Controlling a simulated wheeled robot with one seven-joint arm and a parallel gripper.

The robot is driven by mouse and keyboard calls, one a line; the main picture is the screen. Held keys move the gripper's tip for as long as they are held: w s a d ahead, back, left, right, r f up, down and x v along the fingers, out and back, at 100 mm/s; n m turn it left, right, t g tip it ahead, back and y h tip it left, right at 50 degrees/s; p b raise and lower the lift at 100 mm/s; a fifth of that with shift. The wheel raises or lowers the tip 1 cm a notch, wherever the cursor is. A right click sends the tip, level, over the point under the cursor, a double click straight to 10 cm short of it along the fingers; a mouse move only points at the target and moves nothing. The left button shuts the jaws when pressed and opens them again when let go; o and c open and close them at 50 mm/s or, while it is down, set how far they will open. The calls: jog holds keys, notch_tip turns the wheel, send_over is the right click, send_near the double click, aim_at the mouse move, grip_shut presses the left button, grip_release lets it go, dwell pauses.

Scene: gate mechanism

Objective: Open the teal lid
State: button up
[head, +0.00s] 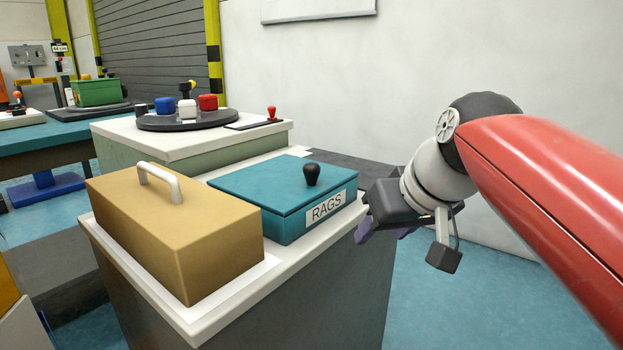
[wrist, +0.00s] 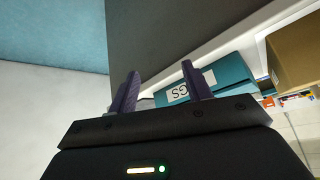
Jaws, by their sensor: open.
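The teal lid (head: 258,184) is shut on a low teal box (head: 290,228) with a RAGS label. A black knob (head: 312,174) stands on the lid near its right corner. The box sits on a white-topped cabinet. In the wrist view the teal box (wrist: 230,78) shows beyond the fingers, partly hidden by one of them; the knob cannot be made out there. My gripper (head: 385,236) hangs to the right of the box, apart from it and beyond the cabinet's edge. In the wrist view my gripper (wrist: 158,88) has its two purple fingers apart, with nothing held between them.
A tan box (head: 190,235) with a white handle (head: 160,183) stands left of the teal box on the cabinet (head: 215,325). Behind, a white counter (head: 150,138) holds a dark turntable (head: 182,120) with coloured pieces and a red-knobbed lever (head: 271,113). Floor on the right is clear.

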aim_at(314, 165)
jog(key=w+a+r+n+y+b, duration=0.2)
jog(key=w+a+r+n+b, duration=0.15)
jog(key=w+a+r, duration=0.45)
jog(key=shift+n+t, duration=0.3)
jog(key=shift+n, duration=0.05)
jog(key=w+a+f, duration=0.1)
jog(key=w+f, duration=0.1)
jog(key=w, duration=0.1)
jog(key=w+a+f, duration=0.1)
jog(key=w, duration=0.1)
jog(key=shift+w+a+f, duration=0.25)
jog(key=shift+a+f, duration=0.05)
jog(key=shift+f, duration=0.05)
jog(key=shift+c, duration=0.4)
grip_shut()
